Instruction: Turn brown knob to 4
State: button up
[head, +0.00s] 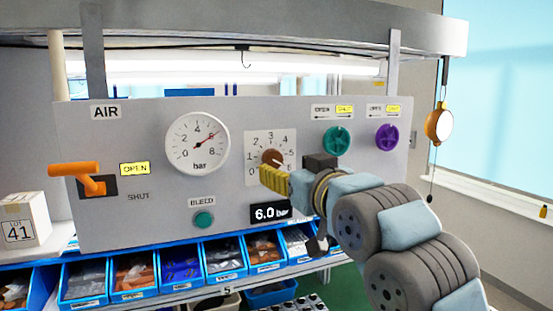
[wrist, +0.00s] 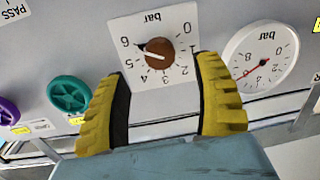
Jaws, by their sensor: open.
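The brown knob (head: 270,157) sits on a white dial plate (head: 284,139) marked 0 to 6, on the grey panel. In the wrist view the picture is upside down; the knob (wrist: 160,53) shows a dark pointer toward the 6. The display (head: 270,212) reads 6.0 bar. My gripper (head: 273,178) is just in front of and below the knob in the head view. In the wrist view its yellow fingers (wrist: 162,66) are spread, with the knob just beyond and between their tips. They hold nothing, and I see no contact.
The panel also has a bar gauge (head: 197,143) with its needle near 6, an orange lever (head: 80,172) and a teal bleed button (head: 204,219). Teal (head: 337,140) and purple (head: 387,137) handwheels are right of the knob. Blue bins (head: 180,285) line the shelf below.

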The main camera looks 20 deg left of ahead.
aim_at(274, 162)
jog(key=shift+p+x, duration=0.45)
jog(key=shift+x, duration=2.15)
jog(key=shift+c, duration=0.3)
grip_shut()
